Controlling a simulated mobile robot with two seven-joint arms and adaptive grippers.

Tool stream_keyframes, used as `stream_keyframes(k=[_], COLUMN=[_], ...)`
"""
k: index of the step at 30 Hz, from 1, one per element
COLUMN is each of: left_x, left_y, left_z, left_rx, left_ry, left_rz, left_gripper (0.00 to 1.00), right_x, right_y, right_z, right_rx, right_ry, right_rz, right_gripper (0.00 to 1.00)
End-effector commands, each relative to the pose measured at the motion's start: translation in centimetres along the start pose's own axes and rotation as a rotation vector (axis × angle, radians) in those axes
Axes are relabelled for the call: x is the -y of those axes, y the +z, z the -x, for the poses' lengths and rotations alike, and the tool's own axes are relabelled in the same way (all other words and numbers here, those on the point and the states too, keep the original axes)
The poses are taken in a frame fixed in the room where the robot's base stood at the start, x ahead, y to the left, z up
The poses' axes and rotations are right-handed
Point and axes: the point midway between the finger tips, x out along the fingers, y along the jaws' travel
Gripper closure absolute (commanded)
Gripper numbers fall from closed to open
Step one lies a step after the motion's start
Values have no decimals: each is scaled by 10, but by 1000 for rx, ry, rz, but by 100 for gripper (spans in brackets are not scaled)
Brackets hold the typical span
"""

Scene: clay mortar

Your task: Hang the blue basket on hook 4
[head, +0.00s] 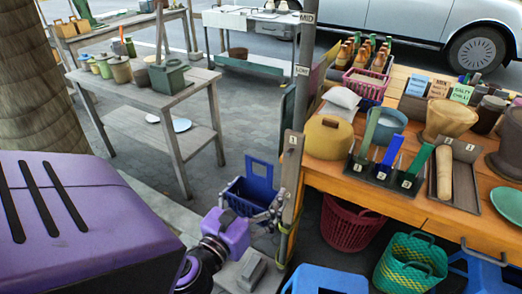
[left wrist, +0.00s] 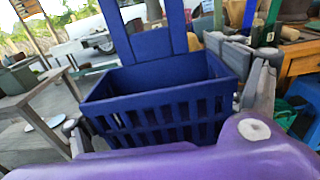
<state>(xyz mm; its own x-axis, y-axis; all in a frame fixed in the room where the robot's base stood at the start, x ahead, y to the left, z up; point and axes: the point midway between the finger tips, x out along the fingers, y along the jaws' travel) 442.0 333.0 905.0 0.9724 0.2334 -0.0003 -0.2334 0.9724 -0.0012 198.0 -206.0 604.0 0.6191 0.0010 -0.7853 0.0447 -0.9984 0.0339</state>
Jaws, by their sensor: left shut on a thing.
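The blue basket (head: 250,193) has slatted sides and a tall looped handle. It hangs upright in the air beside the wooden post, above the paving. In the left wrist view the basket (left wrist: 160,108) fills the middle. My left gripper (head: 264,214), with a purple body, is shut on the basket, with grey fingers at its sides. The exact contact is partly hidden. The wooden post (head: 291,180) carries a tag reading 1, and a pole above it has MID and LOW labels. I cannot make out hook 4. My right gripper is not in view.
An orange stall table (head: 400,190) with pots, bowls and a tool rack stands right of the post. A red basket (head: 350,222), a green basket (head: 411,262) and blue stools sit below it. A grey table (head: 150,96) stands at left.

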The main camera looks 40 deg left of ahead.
Motion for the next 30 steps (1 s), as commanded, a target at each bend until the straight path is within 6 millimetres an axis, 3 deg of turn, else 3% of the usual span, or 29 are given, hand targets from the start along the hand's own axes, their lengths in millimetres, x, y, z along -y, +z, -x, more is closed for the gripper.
stream_keyframes(k=[18,30], left_x=[0,0], left_y=[-2,0], left_z=[38,49], left_rx=[-2,1], left_ry=[1,-1], left_rz=[0,-2], left_gripper=[43,43], right_x=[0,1], right_y=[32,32], right_z=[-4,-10], right_rx=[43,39], right_ry=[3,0], right_rz=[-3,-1], right_gripper=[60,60])
